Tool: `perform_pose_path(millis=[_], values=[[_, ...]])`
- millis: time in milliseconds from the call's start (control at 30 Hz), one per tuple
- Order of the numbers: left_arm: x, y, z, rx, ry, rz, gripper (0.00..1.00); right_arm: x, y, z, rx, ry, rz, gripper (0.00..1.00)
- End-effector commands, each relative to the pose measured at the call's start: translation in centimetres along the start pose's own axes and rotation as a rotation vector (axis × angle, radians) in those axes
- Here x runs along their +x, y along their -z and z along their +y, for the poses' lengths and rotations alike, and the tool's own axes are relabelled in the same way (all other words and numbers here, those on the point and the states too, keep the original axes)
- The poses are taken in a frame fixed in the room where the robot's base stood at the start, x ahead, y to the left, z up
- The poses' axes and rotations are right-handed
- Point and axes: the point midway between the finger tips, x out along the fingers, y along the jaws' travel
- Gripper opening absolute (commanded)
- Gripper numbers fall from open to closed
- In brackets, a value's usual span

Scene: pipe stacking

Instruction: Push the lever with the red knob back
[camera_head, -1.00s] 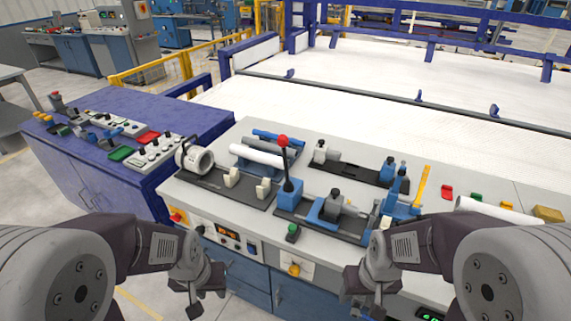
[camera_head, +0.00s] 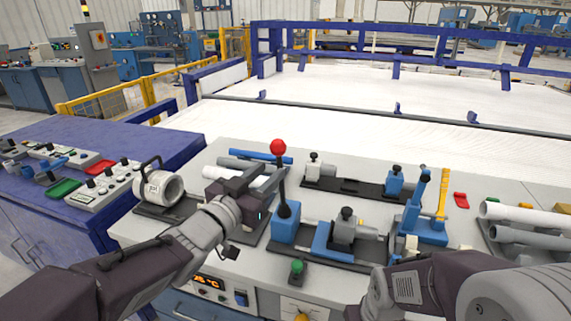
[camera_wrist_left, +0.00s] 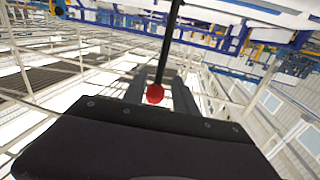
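The red knob (camera_head: 278,147) tops a dark lever (camera_head: 282,185). The lever stands nearly upright on a blue base block (camera_head: 286,228) at the bench's middle. My left gripper (camera_head: 264,178) is just left of the lever, below the knob. In the left wrist view the red knob (camera_wrist_left: 154,94) appears between the two spread dark fingers (camera_wrist_left: 160,92), with the rod running up the picture. The gripper looks open; whether a finger touches the lever cannot be told. My right forearm enters at the lower right, its gripper out of frame.
A blue and grey clamp (camera_head: 346,235) stands right of the lever base. A green button (camera_head: 297,268) sits in front. A white ring fixture (camera_head: 160,185) is at the left, pipes (camera_head: 520,213) at the right. The white platform (camera_head: 370,125) behind is clear.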

Motion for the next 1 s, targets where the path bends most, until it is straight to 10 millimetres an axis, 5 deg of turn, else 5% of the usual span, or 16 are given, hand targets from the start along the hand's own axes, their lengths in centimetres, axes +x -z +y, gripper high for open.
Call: perform_pose_path(millis=[400, 767, 900, 1000], values=[[7.6, -0.1, 0.0, -0.001, -0.001, -0.003, 0.34, 0.4, 0.0, 0.0, 0.000, 0.000, 0.000, 0.59], [8.8, -0.1, -0.1, 0.000, 0.002, -0.002, 0.34, 0.4, 0.0, 0.0, 0.000, 0.000, 0.000, 0.59], [8.8, -0.1, -0.1, -0.001, 0.002, -0.002, 0.04, 0.4, 0.0, 0.0, 0.000, 0.000, 0.000, 0.59], [8.8, -0.1, -0.1, -0.001, 0.002, -0.002, 0.00, 0.4, 0.0, 0.0, 0.000, 0.000, 0.000, 0.59]])
